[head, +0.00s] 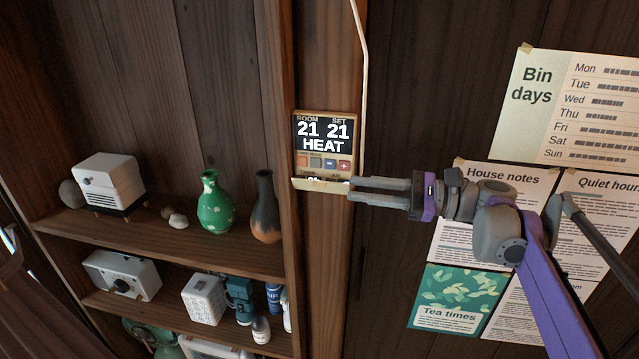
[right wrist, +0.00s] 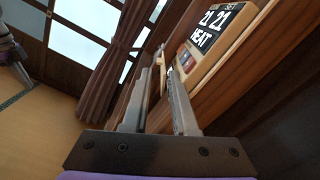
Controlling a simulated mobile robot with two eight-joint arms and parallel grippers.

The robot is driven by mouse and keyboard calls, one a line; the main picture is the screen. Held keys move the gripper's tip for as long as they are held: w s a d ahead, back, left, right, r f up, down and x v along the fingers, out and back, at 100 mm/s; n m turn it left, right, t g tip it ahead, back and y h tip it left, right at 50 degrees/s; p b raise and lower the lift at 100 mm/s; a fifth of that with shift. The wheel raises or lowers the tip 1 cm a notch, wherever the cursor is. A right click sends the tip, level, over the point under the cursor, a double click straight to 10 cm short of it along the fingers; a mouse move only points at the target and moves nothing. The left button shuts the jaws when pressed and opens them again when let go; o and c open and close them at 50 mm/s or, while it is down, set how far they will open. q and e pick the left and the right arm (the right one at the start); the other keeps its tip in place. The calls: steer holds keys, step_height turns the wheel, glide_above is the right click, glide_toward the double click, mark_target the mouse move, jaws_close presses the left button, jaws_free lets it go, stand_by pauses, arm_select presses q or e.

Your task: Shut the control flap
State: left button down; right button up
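The thermostat (head: 323,135) is on the wooden post, its display reading 21, 21 and HEAT; it also shows in the right wrist view (right wrist: 207,35). Its control flap (head: 318,185) is a pale strip along the bottom edge, standing out from the body, so it is open. A row of small buttons shows above it. My right gripper (head: 351,188) reaches in from the right with its fingertips at the flap's right end. Its two fingers are apart, with a narrow gap in the right wrist view (right wrist: 160,72). Whether they touch the flap is unclear.
A shelf (head: 215,245) on the left holds a green vase (head: 215,205), a dark vase (head: 265,208) and a white device (head: 108,183). A pale cord (head: 362,70) runs down beside the thermostat. Paper notices (head: 575,105) cover the wall on the right.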

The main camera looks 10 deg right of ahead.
mark_target(326, 185)
steer(key=p+x, duration=0.1)
steer(key=x, duration=0.7)
steer(key=shift+w+a, duration=0.1)
steer(key=shift+a, duration=0.1)
jaws_close()
